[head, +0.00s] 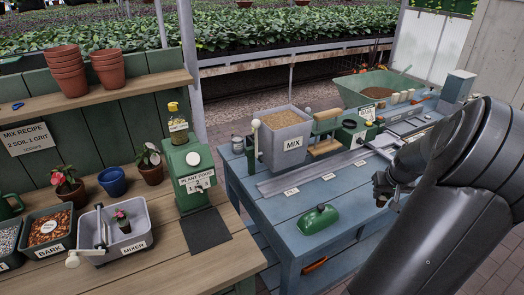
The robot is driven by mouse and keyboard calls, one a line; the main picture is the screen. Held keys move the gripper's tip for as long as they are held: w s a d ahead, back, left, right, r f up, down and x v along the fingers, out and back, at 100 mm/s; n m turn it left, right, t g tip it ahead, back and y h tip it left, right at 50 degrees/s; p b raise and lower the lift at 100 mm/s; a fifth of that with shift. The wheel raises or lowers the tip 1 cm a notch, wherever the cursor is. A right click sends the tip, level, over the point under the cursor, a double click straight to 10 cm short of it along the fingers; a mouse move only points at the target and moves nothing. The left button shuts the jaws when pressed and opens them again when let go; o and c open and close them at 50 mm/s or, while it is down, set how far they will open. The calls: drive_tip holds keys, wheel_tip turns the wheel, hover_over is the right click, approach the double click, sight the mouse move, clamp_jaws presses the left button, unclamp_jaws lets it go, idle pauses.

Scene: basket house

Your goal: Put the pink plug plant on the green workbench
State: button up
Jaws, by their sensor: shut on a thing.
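A small plant with a pink flower (121,217) sits in the grey tub labelled MIXER (138,205) on the left bench. That bench has a brown plank top (165,262) and green back boards (95,125). A potted plant with a pinkish-red flower (66,184) stands behind the tub. My gripper (381,190) is far from these, at the right above the blue bench (297,208). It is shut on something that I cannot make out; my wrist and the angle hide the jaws.
The green PLANT FOOD dispenser (193,172) and a dark mat (207,230) are on the left bench. The blue bench carries the MIX bin (283,143), a long rail (325,172) and a green lidded object (320,217). A gap separates the benches.

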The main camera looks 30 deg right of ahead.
drive_tip(key=w+a+r+n+y, duration=0.15)
drive_tip(key=w+a+n, duration=0.35)
drive_tip(key=a, duration=0.7)
drive_tip(key=w+a+f+n+y, duration=0.1)
drive_tip(key=w+a+n+y, duration=0.2)
drive_tip(key=a+n, duration=0.6)
drive_tip(key=s+a+r+n+g+y, duration=0.1)
drive_tip(key=s+a+r+n+g, duration=0.15)
drive_tip(key=a+n, duration=0.55)
drive_tip(key=s+a+r+n+g+y, duration=0.1)
drive_tip(key=s+a+r+n+y, duration=0.2)
drive_tip(key=a, duration=1)
drive_tip(key=shift+h, duration=0.75)
drive_tip(key=w+a+f, duration=0.2)
drive_tip(key=a, duration=0.1)
drive_tip(key=w+a+f, duration=0.2)
drive_tip(key=a, duration=0.1)
drive_tip(key=w+a+f, duration=0.2)
drive_tip(key=a, duration=0.2)
drive_tip(key=shift+f, duration=2.15)
drive_tip(key=shift+f, duration=0.15)
drive_tip(key=o, duration=0.9)
drive_tip(key=shift+o, duration=0.2)
